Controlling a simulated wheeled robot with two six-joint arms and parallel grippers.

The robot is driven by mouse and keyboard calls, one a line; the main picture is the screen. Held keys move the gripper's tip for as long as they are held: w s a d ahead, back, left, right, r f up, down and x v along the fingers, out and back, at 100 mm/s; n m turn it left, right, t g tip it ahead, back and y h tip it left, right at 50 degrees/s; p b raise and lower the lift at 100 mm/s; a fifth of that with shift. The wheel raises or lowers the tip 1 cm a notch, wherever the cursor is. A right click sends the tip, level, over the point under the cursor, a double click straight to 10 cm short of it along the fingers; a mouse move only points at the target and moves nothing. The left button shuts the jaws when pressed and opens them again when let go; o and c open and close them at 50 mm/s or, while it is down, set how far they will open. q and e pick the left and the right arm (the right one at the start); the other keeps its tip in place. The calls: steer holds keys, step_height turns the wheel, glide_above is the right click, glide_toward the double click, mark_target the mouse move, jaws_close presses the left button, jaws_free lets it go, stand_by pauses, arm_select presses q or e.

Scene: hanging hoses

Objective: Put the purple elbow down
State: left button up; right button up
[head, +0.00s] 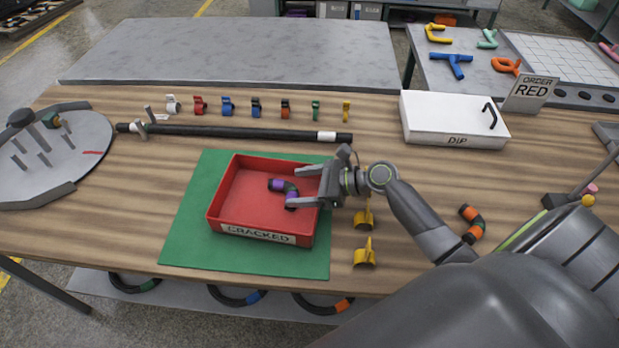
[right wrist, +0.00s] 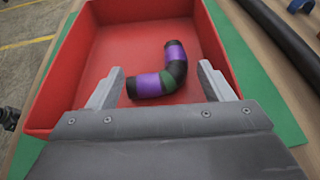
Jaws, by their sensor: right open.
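The purple elbow (head: 287,188) is a short bent piece, black with purple bands, in the red tray (head: 265,232) labelled "CRACKED". In the right wrist view the elbow (right wrist: 174,62) also shows a dark green patch at its bend and appears to rest on the tray floor. My right gripper (head: 298,187) is open over the right part of the tray. In the right wrist view the fingers (right wrist: 158,86) stand apart, with the elbow just beyond and between them. I cannot tell if either finger touches it. My left gripper is not in view.
The tray stands on a green mat (head: 190,225). A black hose (head: 240,132) lies behind it. Yellow clips (head: 364,255) and an orange elbow (head: 473,223) lie to the right. A white "DIP" box (head: 455,122) stands at back right; a round grey plate (head: 75,150) at left.

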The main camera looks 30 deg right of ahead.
steer(key=shift+s+d+f, duration=0.1)
steer(key=shift+s, duration=0.05)
steer(key=shift+s+d+r, duration=0.1)
steer(key=shift+d+r, duration=0.15)
steer(key=v, duration=1.1)
steer(key=shift+r+b, duration=0.4)
steer(key=shift+b, duration=0.05)
steer(key=shift+d, duration=0.1)
